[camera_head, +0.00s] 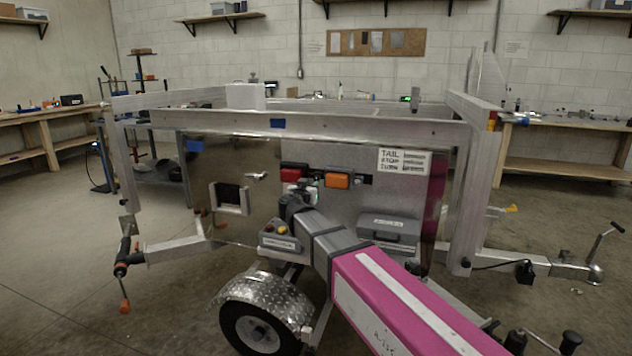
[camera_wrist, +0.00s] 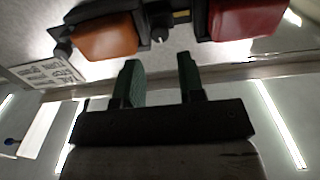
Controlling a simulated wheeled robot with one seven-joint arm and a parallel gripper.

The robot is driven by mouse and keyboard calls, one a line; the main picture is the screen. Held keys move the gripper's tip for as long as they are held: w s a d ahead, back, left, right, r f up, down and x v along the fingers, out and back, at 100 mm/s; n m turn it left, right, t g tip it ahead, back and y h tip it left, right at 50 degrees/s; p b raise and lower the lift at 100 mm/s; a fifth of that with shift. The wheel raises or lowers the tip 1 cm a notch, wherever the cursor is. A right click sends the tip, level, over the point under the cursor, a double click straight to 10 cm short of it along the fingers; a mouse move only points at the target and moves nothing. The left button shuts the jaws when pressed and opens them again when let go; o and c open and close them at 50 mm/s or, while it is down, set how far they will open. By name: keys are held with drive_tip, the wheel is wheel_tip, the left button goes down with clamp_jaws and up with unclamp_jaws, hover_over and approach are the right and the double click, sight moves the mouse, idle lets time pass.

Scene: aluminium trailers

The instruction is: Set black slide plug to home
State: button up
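A dark rail with a red lamp (camera_head: 294,172) and an orange lamp (camera_head: 337,180) is on the trailer's upright panel. In the wrist view, a small black piece (camera_wrist: 160,33) sits between the orange lamp (camera_wrist: 106,38) and the red lamp (camera_wrist: 245,18); it may be the black slide plug, but I cannot tell for sure. My gripper (camera_wrist: 161,78) is open, its two dark green fingers apart with nothing between them. The black piece lies beyond the gap, apart from the fingertips. In the head view my arm partly hides the area below the red lamp.
A label plate (camera_head: 404,161) is at the panel's upper right, and a grey case (camera_head: 389,232) is below it. A silver frame with a black centre (camera_head: 229,196) is at left. A fender (camera_head: 262,297) and wheel stand below. Trailer posts rise at both sides.

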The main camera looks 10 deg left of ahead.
sight(318, 176)
drive_tip(key=w, duration=0.6)
drive_tip(key=shift+w+d, duration=0.25)
